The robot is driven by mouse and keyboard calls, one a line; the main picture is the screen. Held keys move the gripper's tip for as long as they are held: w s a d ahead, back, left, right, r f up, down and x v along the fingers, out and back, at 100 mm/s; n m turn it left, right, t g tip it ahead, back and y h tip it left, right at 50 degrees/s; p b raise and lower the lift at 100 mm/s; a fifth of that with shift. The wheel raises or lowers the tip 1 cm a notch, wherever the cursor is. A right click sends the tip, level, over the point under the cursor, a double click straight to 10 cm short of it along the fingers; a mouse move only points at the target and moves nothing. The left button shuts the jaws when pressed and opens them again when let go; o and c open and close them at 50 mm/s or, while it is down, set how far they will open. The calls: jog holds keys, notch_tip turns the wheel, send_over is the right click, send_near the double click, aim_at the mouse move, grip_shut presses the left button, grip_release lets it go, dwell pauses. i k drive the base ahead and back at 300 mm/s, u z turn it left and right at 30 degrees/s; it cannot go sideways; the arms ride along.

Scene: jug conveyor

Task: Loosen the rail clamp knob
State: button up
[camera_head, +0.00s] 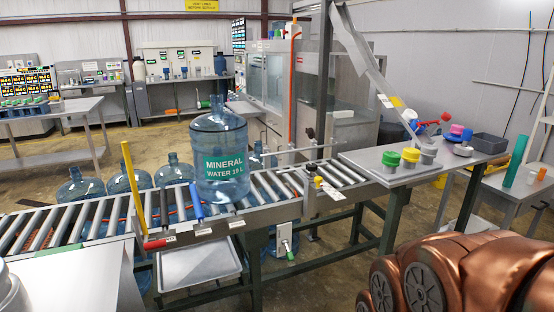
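A guide rail (290,152) runs along the far side of the roller conveyor (270,189). A small dark knob (310,133) stands at this rail, near the grey post. Another dark knob (311,168) and a small yellow-and-black part (318,181) sit at the conveyor's near side. I cannot tell which one is the rail clamp knob, nor whether any is tight or loose. A large blue water jug (220,155) stands upright on the rollers, left of these knobs. My copper-coloured arm fills the lower right corner; my gripper is out of view.
A grey side table (378,174) with green caps (411,155) adjoins the conveyor's right end. A sloping chute (370,65) comes down to it. A yellow post (131,180) and levers stand at the near left, above a grey tray (200,265).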

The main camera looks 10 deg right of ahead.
aim_at(312, 167)
jog(key=u, duration=0.5)
jog(key=i, duration=1.6)
jog(key=u, duration=0.5)
